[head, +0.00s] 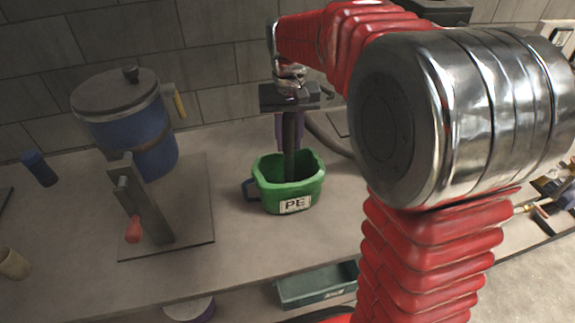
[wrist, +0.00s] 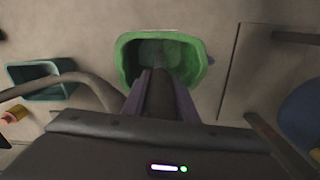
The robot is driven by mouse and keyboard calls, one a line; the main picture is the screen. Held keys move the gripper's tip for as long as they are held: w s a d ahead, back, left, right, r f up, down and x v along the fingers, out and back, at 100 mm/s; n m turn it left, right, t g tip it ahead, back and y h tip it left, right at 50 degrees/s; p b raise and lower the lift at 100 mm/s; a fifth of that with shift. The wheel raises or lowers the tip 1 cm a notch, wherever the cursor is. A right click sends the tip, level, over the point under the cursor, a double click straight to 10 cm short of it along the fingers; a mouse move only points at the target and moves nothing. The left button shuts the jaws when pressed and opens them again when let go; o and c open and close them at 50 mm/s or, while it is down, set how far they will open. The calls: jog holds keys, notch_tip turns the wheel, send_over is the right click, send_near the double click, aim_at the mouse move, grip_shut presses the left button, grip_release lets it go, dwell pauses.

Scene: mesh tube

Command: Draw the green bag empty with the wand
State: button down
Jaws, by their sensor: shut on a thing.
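The green bag (head: 270,190), an open tub-like container with a white "PE" label and a dark side handle, stands on the worktop in the head view. In the wrist view the green bag (wrist: 128,58) is at top centre, its mouth open; some paler green shapes show inside, too dim to tell what they are. My gripper (head: 290,132) is above the bag, its purple fingers shut on the dark wand (head: 291,165). The wand points down into the bag's mouth; its tip is hidden. In the wrist view the wand (wrist: 158,98) lies between both fingers.
A grey hose (head: 328,142) curves away right of the wand. A blue lidded canister (head: 152,140) and a lever stand with a red handle (head: 133,229) are on the left. A dark green tray (head: 318,284) sits at the front. A brick wall closes the back.

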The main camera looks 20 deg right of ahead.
notch_tip(320, 180, up, 18)
dwell(2.1)
jog(key=shift+r, duration=0.1)
dwell(0.4)
